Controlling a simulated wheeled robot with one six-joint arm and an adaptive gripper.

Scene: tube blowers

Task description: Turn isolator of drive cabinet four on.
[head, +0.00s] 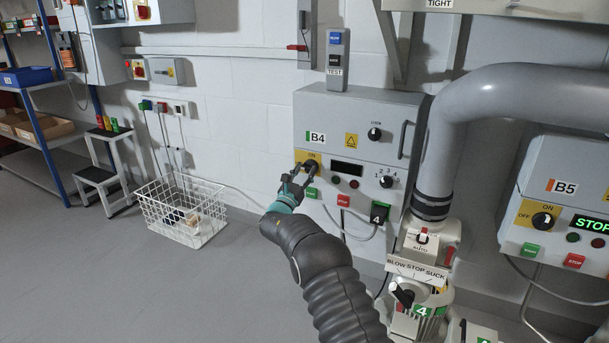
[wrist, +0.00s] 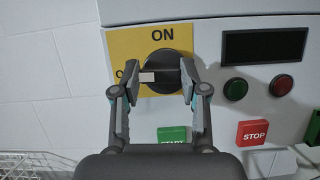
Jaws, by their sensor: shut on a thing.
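Drive cabinet B4 (head: 340,110) is a grey wall box. Its isolator is a round black knob (wrist: 168,62) on a yellow plate (wrist: 121,46) marked ON at the top. A label on the plate's left side is mostly hidden by my gripper. The knob's grip bar lies level, with its pale end (wrist: 147,77) to the left, toward that label. My gripper (wrist: 157,88) is shut on the isolator knob, one finger on each side. In the head view, my gripper (head: 297,177) covers most of the knob.
The cabinet's display (wrist: 263,46) is dark. A green START button (wrist: 172,134) and red STOP button (wrist: 252,133) sit close below. Cabinet B5 (head: 565,180) and a thick grey pipe (head: 455,125) stand to the right. A wire basket (head: 182,212) is on the floor at left.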

